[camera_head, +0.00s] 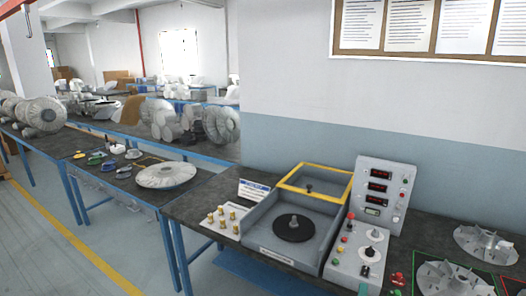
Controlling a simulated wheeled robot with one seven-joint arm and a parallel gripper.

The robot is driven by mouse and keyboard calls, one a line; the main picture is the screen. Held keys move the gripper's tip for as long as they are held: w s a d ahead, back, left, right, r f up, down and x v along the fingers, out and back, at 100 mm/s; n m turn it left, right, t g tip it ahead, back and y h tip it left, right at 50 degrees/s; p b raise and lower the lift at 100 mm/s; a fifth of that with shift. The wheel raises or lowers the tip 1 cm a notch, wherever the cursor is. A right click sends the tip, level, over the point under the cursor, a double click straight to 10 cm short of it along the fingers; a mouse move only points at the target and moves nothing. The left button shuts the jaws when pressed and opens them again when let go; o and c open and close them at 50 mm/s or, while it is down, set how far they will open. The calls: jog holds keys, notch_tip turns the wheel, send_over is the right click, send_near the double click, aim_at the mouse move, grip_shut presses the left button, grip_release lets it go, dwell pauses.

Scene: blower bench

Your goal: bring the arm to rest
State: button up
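My gripper and arm are not in view. The workbench (205,195) with its dark top and blue legs runs across the lower right. On it stands a grey machine (262,232) with a black round disc (293,227) in its open bay. A yellow-framed cover (318,168) with a dark knob stands at the back of the machine, with the bay uncovered.
A control panel (382,190) with red displays and a button box (362,255) stand beside the machine. Brass pieces (222,218) stand on a plate at left. Metal impellers (487,243) sit at right. Another bench holds a white disc (166,175). Floor (60,240) at left is clear.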

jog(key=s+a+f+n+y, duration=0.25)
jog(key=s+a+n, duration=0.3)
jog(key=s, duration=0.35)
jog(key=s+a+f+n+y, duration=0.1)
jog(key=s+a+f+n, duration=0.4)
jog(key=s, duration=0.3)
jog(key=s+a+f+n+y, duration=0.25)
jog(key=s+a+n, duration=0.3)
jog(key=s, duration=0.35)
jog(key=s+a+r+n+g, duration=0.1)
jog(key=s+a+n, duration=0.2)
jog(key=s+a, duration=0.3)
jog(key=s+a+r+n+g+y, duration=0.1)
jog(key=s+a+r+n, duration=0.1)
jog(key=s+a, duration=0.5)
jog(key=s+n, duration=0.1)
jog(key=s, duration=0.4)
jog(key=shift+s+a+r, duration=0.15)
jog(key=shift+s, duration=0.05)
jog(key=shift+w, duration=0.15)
